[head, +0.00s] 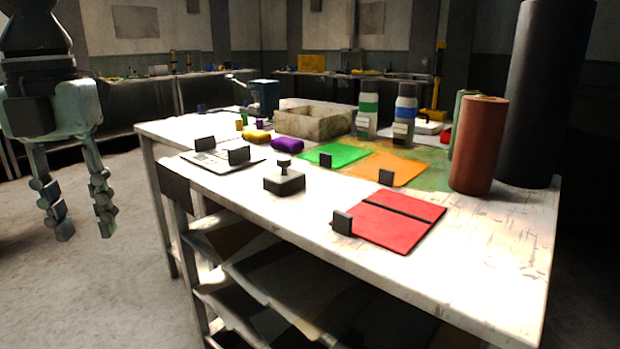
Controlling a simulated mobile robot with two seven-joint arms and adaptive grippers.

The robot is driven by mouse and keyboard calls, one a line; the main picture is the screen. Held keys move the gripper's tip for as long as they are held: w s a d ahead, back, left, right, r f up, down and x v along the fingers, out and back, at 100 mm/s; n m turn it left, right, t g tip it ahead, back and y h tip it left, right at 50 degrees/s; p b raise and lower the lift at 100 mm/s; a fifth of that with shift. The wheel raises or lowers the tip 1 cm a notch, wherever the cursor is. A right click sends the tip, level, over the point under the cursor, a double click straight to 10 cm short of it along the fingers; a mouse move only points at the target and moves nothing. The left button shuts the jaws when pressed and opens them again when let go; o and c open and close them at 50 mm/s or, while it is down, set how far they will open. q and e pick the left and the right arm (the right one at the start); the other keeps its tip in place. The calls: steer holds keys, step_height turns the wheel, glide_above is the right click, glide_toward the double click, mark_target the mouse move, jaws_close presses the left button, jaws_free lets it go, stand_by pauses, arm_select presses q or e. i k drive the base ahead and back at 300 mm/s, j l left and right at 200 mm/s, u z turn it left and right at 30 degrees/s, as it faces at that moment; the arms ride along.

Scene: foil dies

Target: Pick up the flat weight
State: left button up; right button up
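The flat weight is most likely the dark square block with a knob on top (284,179), upright on the near left part of the white worktable (490,285). Nothing touches it. My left gripper (86,238) hangs at the far left of the head view, off the table's left side and well apart from the block. Its two fingers point down and are spread, with nothing between them. My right gripper does not show.
A red sheet (385,228), an orange sheet (385,168), a green sheet (334,154) and a pale plate (215,160) lie around the block, with small dark blocks at their edges. Bottles, a wooden box (312,123) and a reddish roll (478,146) stand farther back.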

mark_target(285, 180)
steer(key=j+z, duration=0.1)
steer(key=z, duration=1.5)
steer(key=j+z, duration=0.15)
steer(key=j, duration=1.85)
